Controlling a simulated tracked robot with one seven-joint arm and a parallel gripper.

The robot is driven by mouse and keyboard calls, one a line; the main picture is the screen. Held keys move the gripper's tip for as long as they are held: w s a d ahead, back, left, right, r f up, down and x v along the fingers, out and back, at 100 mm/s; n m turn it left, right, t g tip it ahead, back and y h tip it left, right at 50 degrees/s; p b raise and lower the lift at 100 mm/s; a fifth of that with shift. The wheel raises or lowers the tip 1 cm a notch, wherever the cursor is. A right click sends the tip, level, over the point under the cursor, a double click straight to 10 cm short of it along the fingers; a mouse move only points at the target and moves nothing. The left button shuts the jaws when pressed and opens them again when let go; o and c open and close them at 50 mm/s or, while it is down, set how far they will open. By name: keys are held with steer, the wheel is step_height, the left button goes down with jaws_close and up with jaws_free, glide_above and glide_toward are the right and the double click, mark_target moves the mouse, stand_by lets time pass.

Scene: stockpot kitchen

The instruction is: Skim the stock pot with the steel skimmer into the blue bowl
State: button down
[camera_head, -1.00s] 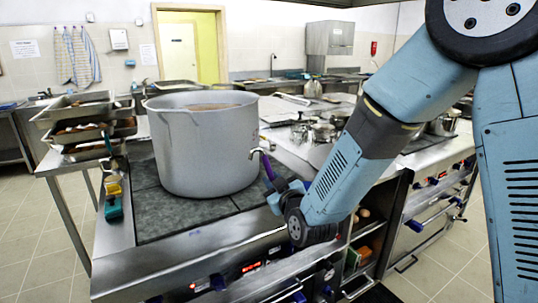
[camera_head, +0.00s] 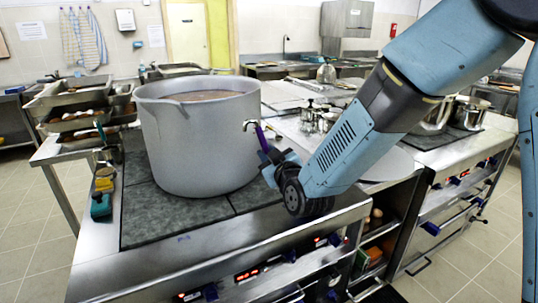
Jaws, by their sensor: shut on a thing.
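The large grey stock pot (camera_head: 195,150) stands upright on the dark cooktop, with brownish stock (camera_head: 205,96) showing inside its rim. My gripper (camera_head: 267,158) is beside the pot's right wall, below the rim. It is shut on a purple handle (camera_head: 260,133), which I take to be the steel skimmer's. A bent metal end (camera_head: 249,125) shows at the top of the handle, in front of or against the pot wall; I cannot tell if it touches. The skimmer's head is not visible. I see no blue bowl.
Stacked metal trays (camera_head: 78,110) stand on the left bench. Yellow and green handled tools (camera_head: 102,190) are at the cooktop's left edge. Small pots (camera_head: 318,117) and a flat round grey disc (camera_head: 392,165) lie to the right. The cooktop front (camera_head: 180,212) is clear.

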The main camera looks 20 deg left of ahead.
steer(key=shift+s, duration=0.2)
steer(key=shift+w+d+r+m, duration=1.6)
steer(key=shift+w+d+m, duration=3.7)
steer(key=shift+w+m, duration=0.35)
steer(key=w+d+f+m, duration=0.5)
steer(key=w+d+m, duration=0.2)
steer(key=w+m, duration=0.1)
steer(key=shift+w+d+f+y, duration=0.2)
steer(key=shift+d+f+y, duration=0.1)
steer(key=shift+d+f, duration=0.05)
steer(key=shift+f, duration=0.1)
